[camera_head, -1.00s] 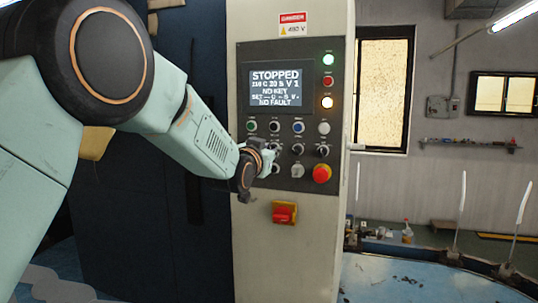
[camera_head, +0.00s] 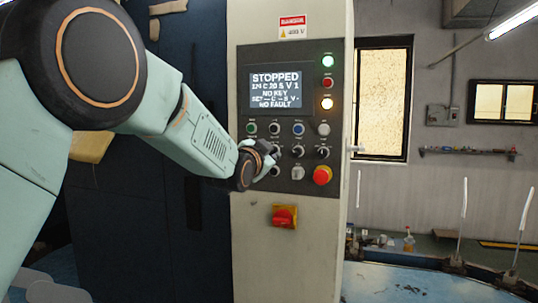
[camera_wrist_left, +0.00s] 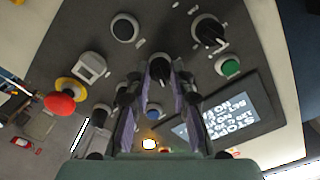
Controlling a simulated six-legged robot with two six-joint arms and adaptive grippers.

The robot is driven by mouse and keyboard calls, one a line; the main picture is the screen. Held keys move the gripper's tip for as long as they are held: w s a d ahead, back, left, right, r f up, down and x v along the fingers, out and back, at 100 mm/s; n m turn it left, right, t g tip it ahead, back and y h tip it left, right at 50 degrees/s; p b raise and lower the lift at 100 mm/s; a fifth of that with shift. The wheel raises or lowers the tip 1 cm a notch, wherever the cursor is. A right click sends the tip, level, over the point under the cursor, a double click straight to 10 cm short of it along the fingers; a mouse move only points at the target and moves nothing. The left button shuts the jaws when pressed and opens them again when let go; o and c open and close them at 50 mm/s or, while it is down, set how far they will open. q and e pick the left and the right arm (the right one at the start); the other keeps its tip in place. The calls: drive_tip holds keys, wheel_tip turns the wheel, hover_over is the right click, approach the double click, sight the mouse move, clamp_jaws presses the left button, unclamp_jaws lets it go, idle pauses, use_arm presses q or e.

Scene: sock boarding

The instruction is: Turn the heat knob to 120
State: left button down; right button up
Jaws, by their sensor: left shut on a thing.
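The control panel (camera_head: 246,110) is on the pale cabinet front. Its screen (camera_head: 274,90) reads STOPPED, NO KEY and NO FAULT; the second line looks like about 120 C, but its digits are blurred. The screen also shows in the left wrist view (camera_wrist_left: 243,110). My left gripper (camera_head: 273,161) is at the panel. The knob's scale is too small to read. My right gripper is not in view.
A black knob (camera_wrist_left: 208,30) and another (camera_wrist_left: 98,115) flank the held one. A red emergency stop (camera_head: 322,175) is at the panel's lower right, with a key-like switch (camera_head: 298,173) beside it. A red-and-yellow switch (camera_head: 284,215) is below. Green, blue and white buttons are above.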

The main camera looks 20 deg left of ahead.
use_arm(q)
drive_tip(key=c, duration=1.2)
unclamp_jaws()
drive_tip(key=shift+w, duration=0.15)
drive_tip(key=shift+o, duration=0.2)
drive_tip(key=shift+s, duration=0.2)
drive_tip(key=s, duration=1.1)
drive_tip(key=shift+s+a, duration=0.2)
drive_tip(key=shift+s, duration=0.15)
